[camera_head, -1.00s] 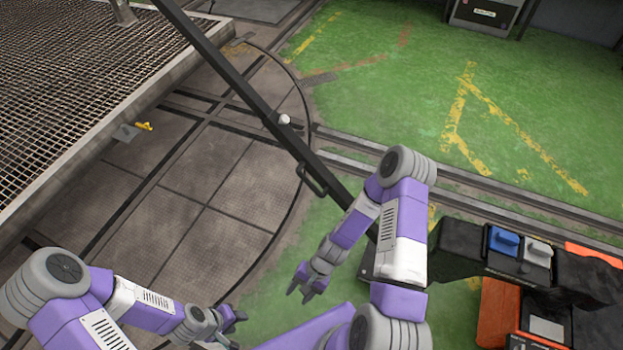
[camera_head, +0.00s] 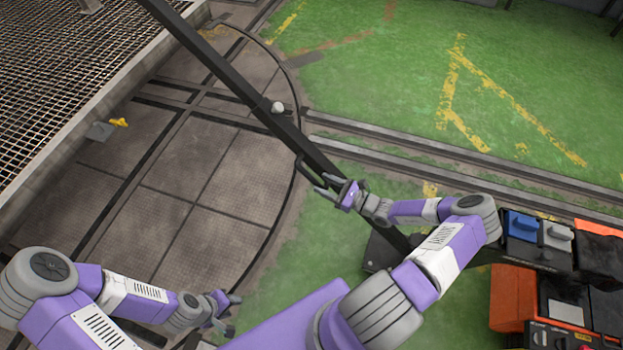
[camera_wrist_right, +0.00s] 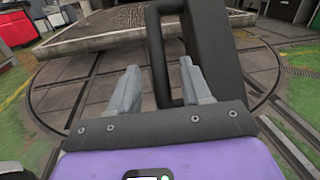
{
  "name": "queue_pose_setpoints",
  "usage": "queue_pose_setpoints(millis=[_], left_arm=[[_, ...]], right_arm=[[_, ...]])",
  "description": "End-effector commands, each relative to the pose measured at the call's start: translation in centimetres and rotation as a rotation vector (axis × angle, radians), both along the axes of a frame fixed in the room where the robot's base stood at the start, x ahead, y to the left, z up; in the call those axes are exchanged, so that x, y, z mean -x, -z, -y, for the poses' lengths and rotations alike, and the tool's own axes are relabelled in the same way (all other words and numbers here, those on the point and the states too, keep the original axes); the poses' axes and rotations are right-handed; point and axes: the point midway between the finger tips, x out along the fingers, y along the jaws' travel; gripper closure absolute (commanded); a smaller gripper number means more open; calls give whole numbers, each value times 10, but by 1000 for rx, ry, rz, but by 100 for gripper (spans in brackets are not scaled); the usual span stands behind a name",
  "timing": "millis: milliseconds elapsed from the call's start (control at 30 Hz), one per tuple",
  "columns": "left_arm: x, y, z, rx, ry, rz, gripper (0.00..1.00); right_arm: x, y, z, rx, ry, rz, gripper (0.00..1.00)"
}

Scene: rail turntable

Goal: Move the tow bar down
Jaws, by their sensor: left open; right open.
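The tow bar (camera_head: 235,82) is a long dark bar slanting from the top left down to the right in the head view. A dark loop handle (camera_head: 308,176) sticks out of its side. My right gripper (camera_head: 329,188) is open right at this handle. In the right wrist view the handle (camera_wrist_right: 158,58) passes between the two spread fingers (camera_wrist_right: 160,85), with the thick tow bar (camera_wrist_right: 218,50) just to the right. The fingers are not closed on it; contact cannot be told. My left gripper (camera_head: 231,313) is open and empty at the lower left, away from the bar.
A raised grated platform (camera_head: 60,75) fills the upper left. Rails (camera_head: 400,158) cross the round turntable plate (camera_head: 185,190) and the green floor. An orange and black machine with blue and grey levers (camera_head: 522,226) stands at the right. Green floor at the upper right is clear.

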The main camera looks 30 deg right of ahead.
Motion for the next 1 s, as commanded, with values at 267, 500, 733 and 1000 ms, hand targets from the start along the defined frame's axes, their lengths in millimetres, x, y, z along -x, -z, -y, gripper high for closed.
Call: queue_pose_setpoints(millis=[267,500,733,1000], left_arm=[[0,13,0,0,0,-1,57],[0,14,0,0,0,-1,57],[0,14,0,0,0,-1,57],[0,14,0,0,0,-1,57]], right_arm=[[-34,2,-21,0,-3,0,52],[-42,1,-25,1,-3,-2,52],[-41,1,-25,2,-3,-3,64],[-41,1,-25,3,-4,-2,100]])
